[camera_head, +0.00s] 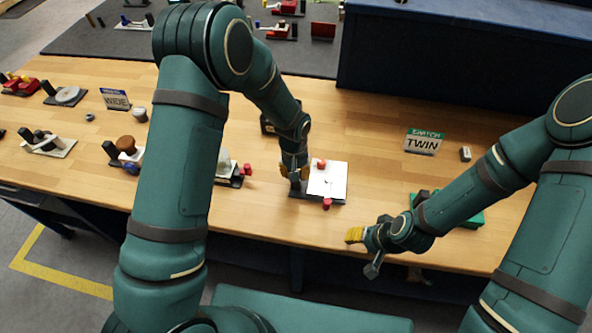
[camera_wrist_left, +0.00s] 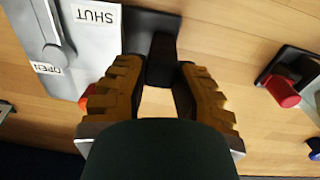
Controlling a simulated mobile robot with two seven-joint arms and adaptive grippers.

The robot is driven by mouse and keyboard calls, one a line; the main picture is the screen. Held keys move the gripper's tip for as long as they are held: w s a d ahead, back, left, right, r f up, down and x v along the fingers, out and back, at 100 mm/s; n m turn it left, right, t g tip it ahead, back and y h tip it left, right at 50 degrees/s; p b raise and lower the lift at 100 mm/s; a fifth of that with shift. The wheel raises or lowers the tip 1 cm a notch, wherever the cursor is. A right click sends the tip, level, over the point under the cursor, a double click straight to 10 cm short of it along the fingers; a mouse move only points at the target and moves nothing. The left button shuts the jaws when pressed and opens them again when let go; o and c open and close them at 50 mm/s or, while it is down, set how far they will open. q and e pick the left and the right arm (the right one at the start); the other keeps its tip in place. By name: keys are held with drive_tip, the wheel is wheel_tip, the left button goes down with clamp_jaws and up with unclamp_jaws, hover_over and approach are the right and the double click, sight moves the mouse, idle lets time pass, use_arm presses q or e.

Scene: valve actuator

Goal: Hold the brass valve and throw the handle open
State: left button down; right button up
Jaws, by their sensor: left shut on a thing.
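A valve unit with a white plate (camera_head: 328,184) stands near the table's front middle. In the left wrist view its light plate (camera_wrist_left: 95,50) bears the labels SHUT and OPEN, and a grey lever (camera_wrist_left: 54,32) lies along it. A red knob (camera_head: 326,203) shows at its front and another at its back. A black post (camera_wrist_left: 162,58) rises from the dark base beside the plate. My left gripper (camera_head: 296,178) is shut on this post, with its ribbed fingers (camera_wrist_left: 160,76) at either side. My right gripper (camera_head: 362,240) hangs near the front edge, its jaws unclear. I cannot make out a brass-coloured part.
A TWIN sign (camera_head: 423,143) and a small grey block (camera_head: 465,154) stand at right. A green-based unit (camera_head: 472,219) is partly behind my right arm. Other units, a WIDE sign (camera_head: 116,99) and a brown knob (camera_head: 126,143) stand at left. Bare wood lies right of the white plate.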

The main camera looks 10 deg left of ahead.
sight(327, 201)
idle(0.8)
drive_tip(key=shift+o, duration=0.4)
drive_tip(key=shift+w+a+r+n, duration=0.25)
drive_tip(key=shift+w+a+n, duration=0.1)
drive_tip(key=shift+w+n, duration=0.05)
drive_tip(key=w+a+r+n+g+h, duration=0.1)
drive_tip(key=w+a+r+n+h, duration=0.15)
drive_tip(key=a+r, duration=0.4)
drive_tip(key=w+a+r+n+g+h, duration=0.1)
drive_tip(key=w+a+r+n+h, duration=0.2)
drive_tip(key=r, duration=0.6)
drive_tip(key=shift+m+y, duration=0.45)
drive_tip(key=shift+y, duration=0.3)
drive_tip(key=f, duration=0.7)
drive_tip(key=w+f, duration=0.1)
drive_tip(key=f, duration=0.3)
drive_tip(key=shift+a+f, duration=0.25)
drive_tip(key=shift+f, duration=0.05)
clamp_jaws()
